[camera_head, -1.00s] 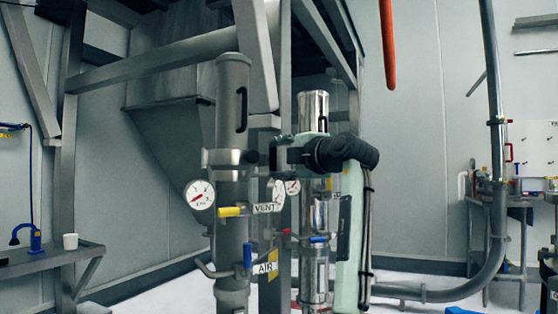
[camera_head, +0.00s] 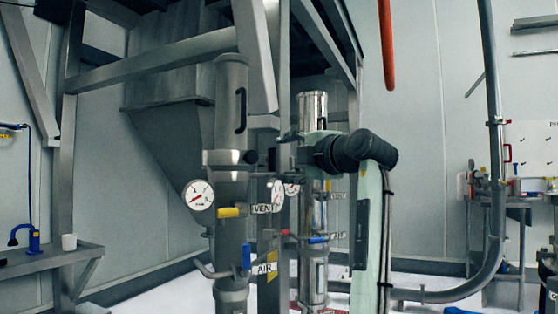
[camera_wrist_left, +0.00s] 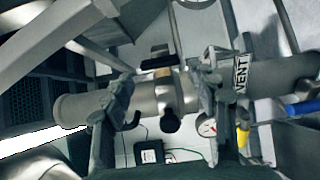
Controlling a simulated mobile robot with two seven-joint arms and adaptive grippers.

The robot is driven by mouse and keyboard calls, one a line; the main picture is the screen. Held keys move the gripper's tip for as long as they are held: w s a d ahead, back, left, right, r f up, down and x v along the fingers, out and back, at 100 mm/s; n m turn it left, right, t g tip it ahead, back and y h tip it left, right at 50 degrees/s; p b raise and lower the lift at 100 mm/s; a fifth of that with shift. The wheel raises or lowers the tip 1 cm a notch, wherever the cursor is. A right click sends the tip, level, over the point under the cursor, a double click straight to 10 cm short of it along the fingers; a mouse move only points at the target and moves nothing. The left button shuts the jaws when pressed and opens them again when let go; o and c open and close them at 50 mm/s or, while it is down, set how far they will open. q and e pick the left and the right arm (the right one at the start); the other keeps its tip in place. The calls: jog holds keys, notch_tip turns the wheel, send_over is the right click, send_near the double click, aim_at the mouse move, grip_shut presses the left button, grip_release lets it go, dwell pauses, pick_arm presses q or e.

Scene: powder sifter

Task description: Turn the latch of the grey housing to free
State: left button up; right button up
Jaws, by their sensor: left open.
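The grey housing (camera_head: 231,110) is the upright dull cylinder left of centre in the head view. A metal band circles it, with a dark knob of the latch (camera_head: 250,157) at the band's right side. In the left wrist view the housing (camera_wrist_left: 80,110) lies across the picture, and the black latch knob (camera_wrist_left: 170,123) shows between the fingers. My left gripper (camera_head: 283,152) is right of the knob in the head view, apart from it. It is open and empty in the left wrist view (camera_wrist_left: 163,110). My right gripper is not in view.
A shiny cylinder (camera_head: 313,108) stands just right of the grey housing, partly behind my arm. A gauge (camera_head: 199,195), a yellow handle (camera_head: 229,212), a VENT label (camera_head: 265,208) and a blue handle (camera_head: 247,257) sit close below the band. A steel frame (camera_head: 150,62) stands behind.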

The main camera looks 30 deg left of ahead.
pick_arm(q)
jog(key=v, duration=0.8)
jog(key=shift+d, duration=0.15)
